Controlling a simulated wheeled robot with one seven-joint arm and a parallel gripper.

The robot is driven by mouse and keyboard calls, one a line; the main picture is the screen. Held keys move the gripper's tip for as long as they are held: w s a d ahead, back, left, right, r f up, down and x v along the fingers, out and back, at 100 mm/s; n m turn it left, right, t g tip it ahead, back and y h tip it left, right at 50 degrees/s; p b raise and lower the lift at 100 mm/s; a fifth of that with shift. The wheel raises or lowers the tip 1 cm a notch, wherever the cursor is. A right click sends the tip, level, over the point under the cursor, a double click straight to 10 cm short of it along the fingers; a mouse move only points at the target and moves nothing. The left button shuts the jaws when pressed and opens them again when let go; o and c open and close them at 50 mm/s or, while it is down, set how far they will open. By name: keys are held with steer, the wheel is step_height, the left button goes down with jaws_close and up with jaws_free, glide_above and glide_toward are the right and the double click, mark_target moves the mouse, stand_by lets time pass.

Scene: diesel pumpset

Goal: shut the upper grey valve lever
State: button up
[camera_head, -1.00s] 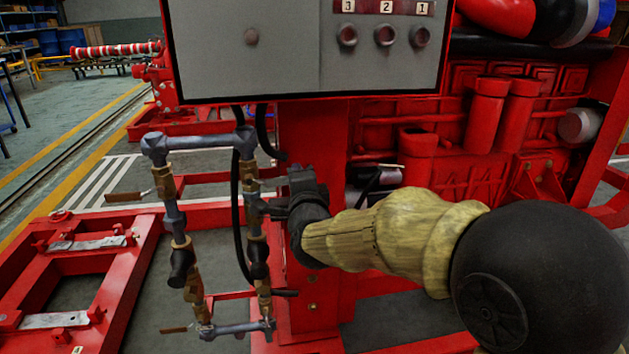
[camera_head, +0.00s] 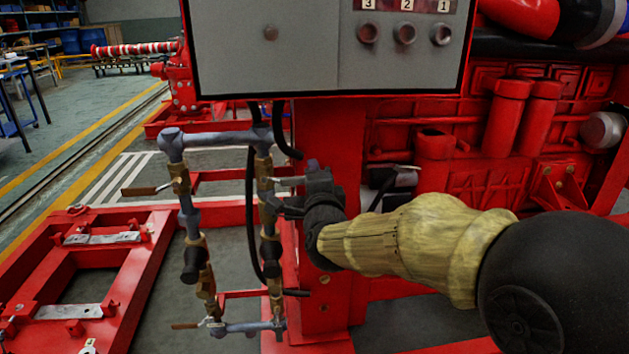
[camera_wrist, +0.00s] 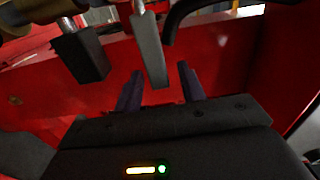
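The upper grey valve lever (camera_head: 289,180) sticks out to the right from the brass valve (camera_head: 264,170) on the right-hand pipe. In the wrist view the grey lever (camera_wrist: 150,48) reaches down from the top, and its end lies between my fingers in the picture. My gripper (camera_wrist: 160,88) is open, with a visible gap on each side of the lever; I cannot tell how deep the lever sits between the fingers. In the head view my gripper (camera_head: 290,205) is beside the pipe, partly hidden by my wrist.
A black lever or handle (camera_wrist: 80,55) hangs left of the grey one in the wrist view. The left pipe (camera_head: 190,215) stands close by. The grey control box (camera_head: 300,45) overhangs the valves. A red post (camera_head: 330,130) stands behind my gripper.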

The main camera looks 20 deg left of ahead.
steer(key=shift+s, duration=0.1)
steer(key=p+v, duration=0.3)
steer(key=v, duration=1.4)
steer(key=shift+d, duration=0.15)
steer(key=shift+f, duration=0.1)
